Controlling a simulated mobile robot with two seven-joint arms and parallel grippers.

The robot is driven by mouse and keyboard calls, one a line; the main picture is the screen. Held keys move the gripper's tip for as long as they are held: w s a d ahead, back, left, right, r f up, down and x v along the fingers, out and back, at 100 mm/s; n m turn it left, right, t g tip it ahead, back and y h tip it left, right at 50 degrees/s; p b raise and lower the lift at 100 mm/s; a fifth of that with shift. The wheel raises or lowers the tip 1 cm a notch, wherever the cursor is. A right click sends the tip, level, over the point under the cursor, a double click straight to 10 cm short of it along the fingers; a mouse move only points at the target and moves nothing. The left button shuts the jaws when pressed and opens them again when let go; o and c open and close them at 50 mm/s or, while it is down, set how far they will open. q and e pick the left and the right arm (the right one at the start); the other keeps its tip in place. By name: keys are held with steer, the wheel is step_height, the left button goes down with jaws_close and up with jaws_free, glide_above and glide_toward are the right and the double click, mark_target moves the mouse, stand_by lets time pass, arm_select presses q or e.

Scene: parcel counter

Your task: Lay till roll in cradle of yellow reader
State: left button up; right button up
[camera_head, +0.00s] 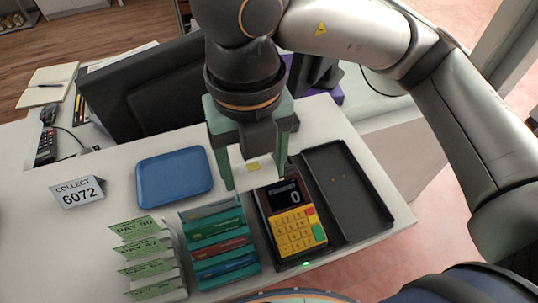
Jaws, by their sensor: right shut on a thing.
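My right gripper (252,178) comes down from the top, its green fingers shut on a white till roll (240,178) with a small yellow patch. The gripper and roll appear over the upper end of the yellow reader (297,233). I cannot tell how high the roll is, or whether it touches the reader. The yellow reader has a dark screen showing 0, a keypad with red and green keys, and a dark base. Its far end, where a cradle could be, is hidden behind the roll and gripper. My left gripper is not in view.
An empty dark tray (350,196) lies right of the reader, near the counter's edge. A teal card rack (222,262) and green pay slips (147,252) stand to its left. A blue tray (174,178), a COLLECT 6072 sign (77,192) and a black monitor (140,97) are farther back.

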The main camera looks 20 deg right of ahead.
steer(key=w, duration=0.1)
steer(key=w+d+f, duration=0.2)
steer(key=shift+w+d, duration=0.25)
steer(key=shift+w, duration=0.15)
steer(key=w+f, duration=0.1)
steer(key=w+d+f, duration=0.1)
steer(key=f, duration=0.1)
steer(key=w+d+f, duration=0.1)
steer(key=f, duration=0.1)
steer(key=shift+w+p, duration=0.15)
steer(key=shift+p, duration=0.25)
steer(key=f, duration=0.1)
steer(key=f+p, duration=0.1)
steer(key=f, duration=0.1)
steer(key=shift+w+d+f, duration=0.1)
steer(key=shift+w+f, duration=0.1)
steer(key=shift+f, duration=0.1)
steer(key=shift+f, duration=0.1)
